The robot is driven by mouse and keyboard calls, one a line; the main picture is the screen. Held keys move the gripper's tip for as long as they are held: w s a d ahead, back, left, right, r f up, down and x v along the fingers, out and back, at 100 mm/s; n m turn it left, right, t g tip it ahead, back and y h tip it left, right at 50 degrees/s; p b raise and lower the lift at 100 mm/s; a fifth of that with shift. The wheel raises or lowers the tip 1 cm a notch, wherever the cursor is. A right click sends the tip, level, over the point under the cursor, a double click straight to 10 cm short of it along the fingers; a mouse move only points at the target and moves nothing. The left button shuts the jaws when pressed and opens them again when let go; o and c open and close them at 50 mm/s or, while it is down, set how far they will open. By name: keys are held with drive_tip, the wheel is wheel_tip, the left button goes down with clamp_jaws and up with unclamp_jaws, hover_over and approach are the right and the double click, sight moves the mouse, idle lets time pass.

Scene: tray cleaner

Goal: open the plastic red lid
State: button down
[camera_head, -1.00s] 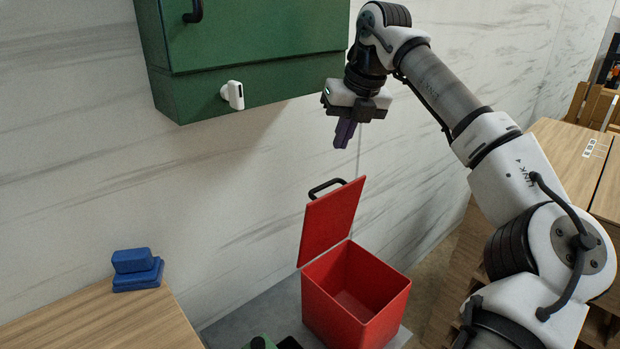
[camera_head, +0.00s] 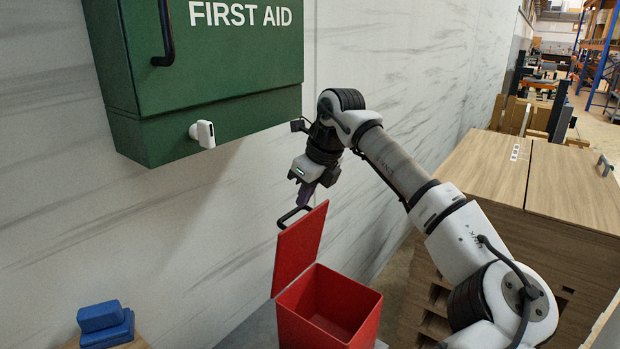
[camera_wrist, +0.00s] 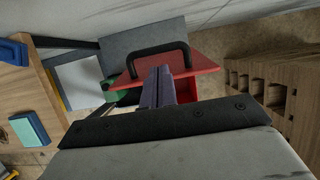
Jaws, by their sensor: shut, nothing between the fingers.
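The red lid (camera_head: 299,248) stands raised and tilted up at the back of the red box (camera_head: 345,313), whose inside shows empty. A black handle (camera_head: 291,215) sits at the lid's upper edge. My gripper (camera_head: 305,200) is shut and empty, fingers pointing down just above and beside the handle. In the wrist view the shut fingers (camera_wrist: 158,88) overlap the handle (camera_wrist: 153,55) and the red lid (camera_wrist: 195,70). I cannot tell whether they touch it.
A green first aid cabinet (camera_head: 210,60) hangs on the wall at upper left. Blue blocks (camera_head: 105,323) lie on a wooden table at lower left. A wooden crate (camera_head: 530,200) stands at right.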

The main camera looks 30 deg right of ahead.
drive_tip(key=shift+x, duration=1.6)
drive_tip(key=shift+w, duration=0.1)
drive_tip(key=w, duration=0.1)
drive_tip(key=w+a+p, duration=0.1)
drive_tip(key=w, duration=0.1)
drive_tip(key=w+a, duration=0.1)
drive_tip(key=w, duration=0.1)
drive_tip(key=shift+w+f, duration=0.2)
drive_tip(key=shift+w, duration=0.05)
drive_tip(key=shift+r, duration=0.1)
